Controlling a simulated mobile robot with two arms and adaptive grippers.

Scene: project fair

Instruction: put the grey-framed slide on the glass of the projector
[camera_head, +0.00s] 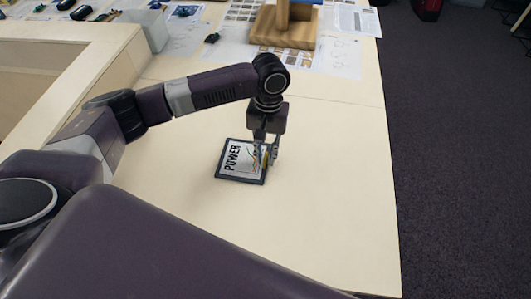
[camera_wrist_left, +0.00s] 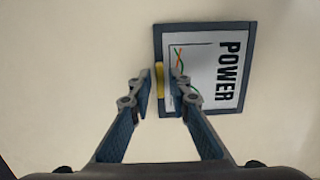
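The grey-framed slide (camera_head: 232,170) lies flat on the pale tabletop, with "POWER" printed on its white face. In the left wrist view the slide (camera_wrist_left: 205,75) has a yellow tab (camera_wrist_left: 159,79) on its left edge. My left gripper (camera_head: 265,160) points down at the tabbed edge. In the left wrist view its fingertips (camera_wrist_left: 161,88) are parted, one on either side of the tab, with gaps showing. One finger covers part of the slide's face. I cannot tell the exact fingertip height. My right gripper is out of view, and I see no projector.
The tabletop (camera_head: 330,200) around the slide is clear. A grey block (camera_head: 150,28) is at the back left. The table ends at the right above dark carpet.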

